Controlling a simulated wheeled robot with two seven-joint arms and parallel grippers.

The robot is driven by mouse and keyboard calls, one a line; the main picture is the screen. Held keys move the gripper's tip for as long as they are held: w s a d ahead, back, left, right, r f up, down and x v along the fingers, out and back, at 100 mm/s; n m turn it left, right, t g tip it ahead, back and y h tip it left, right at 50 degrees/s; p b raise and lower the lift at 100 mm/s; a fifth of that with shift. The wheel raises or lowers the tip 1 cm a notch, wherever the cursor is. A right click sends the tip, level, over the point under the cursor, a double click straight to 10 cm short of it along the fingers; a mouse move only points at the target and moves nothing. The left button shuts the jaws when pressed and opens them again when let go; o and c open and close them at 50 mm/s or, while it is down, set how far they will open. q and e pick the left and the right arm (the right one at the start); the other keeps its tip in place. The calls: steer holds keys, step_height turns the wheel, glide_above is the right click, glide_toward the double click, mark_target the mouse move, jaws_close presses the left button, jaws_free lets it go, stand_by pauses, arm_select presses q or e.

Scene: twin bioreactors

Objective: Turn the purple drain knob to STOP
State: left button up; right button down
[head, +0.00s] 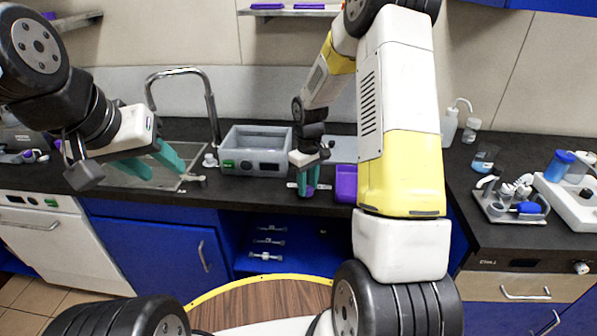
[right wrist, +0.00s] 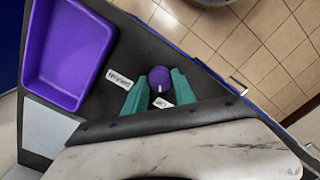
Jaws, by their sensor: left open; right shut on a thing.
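The purple drain knob (right wrist: 159,79) is a round cap with a white pointer line, seen in the right wrist view. It sits between the two green fingers of my right gripper (right wrist: 160,91), which is shut on it. In the head view my right gripper (head: 308,185) points down at the counter's front edge and mostly hides the knob. White labels (right wrist: 118,79) lie around the knob, one partly covered by the fingers; I cannot read STOP on either. My left gripper (head: 153,163) is open and empty over the sink area.
A purple tray (right wrist: 67,50) is beside the knob, also in the head view (head: 346,184). A grey box device (head: 256,150) stands left of my right gripper. The sink tap (head: 183,75) rises behind my left gripper. Glassware and a rack (head: 510,208) stand at right.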

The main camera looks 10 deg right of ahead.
mark_target(308, 187)
steer(key=shift+n, duration=0.9)
steer(key=c, duration=1)
jaws_free()
step_height(308, 187, up, 7)
steer(key=shift+r, duration=0.4)
